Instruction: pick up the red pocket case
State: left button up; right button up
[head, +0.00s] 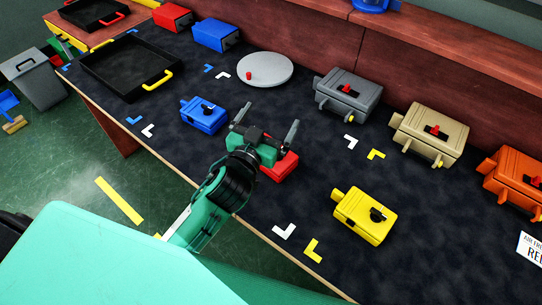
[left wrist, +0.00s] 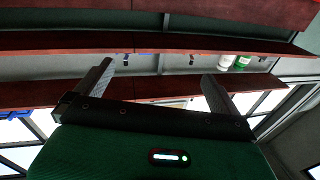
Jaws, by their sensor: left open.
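A red case (head: 282,168) lies on the dark table top in the middle of the head view. My left gripper (head: 268,122) is in front of it in the picture and hides much of it, so its full shape does not show. The gripper is open, with its two grey fingers spread apart and nothing visible between them. In the left wrist view the same open fingers (left wrist: 157,75) point toward shelves, and the red case does not show there. I cannot tell the exact gap between gripper and case. My right gripper is not in view.
A blue case (head: 205,115) lies left of the gripper and a yellow case (head: 363,215) to the right. Grey (head: 348,94), tan (head: 430,133) and orange (head: 515,178) cases line the back. A round grey plate (head: 265,68) and a black tray (head: 122,78) are farther off.

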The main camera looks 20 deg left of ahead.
pick_arm(q)
jog(key=d+r+m+g+h, duration=0.2)
jog(key=d+r+m+h, duration=1)
jog(key=h, duration=0.3)
jog(key=s+d+f+m+g+h, duration=0.2)
jog(key=s+d+m+g+h, duration=0.15)
jog(key=d+m+g, duration=0.4)
jog(key=m+g+y, duration=0.1)
jog(key=g+y, duration=0.8)
jog(key=y, duration=1.2)
send_near(284, 166)
jog(key=w+a+r, duration=0.1)
jog(key=w+a, duration=0.3)
jog(key=a, duration=0.1)
notch_tip(284, 166, down, 8)
jog(key=shift+s+p, duration=0.15)
jog(key=shift+p, duration=0.35)
notch_tip(284, 166, down, 5)
jog(key=shift+a+r+p, duration=0.1)
jog(key=shift+a+p, duration=0.05)
jog(key=shift+p, duration=0.3)
jog(key=c, duration=0.9)
jog(key=shift+c, duration=0.5)
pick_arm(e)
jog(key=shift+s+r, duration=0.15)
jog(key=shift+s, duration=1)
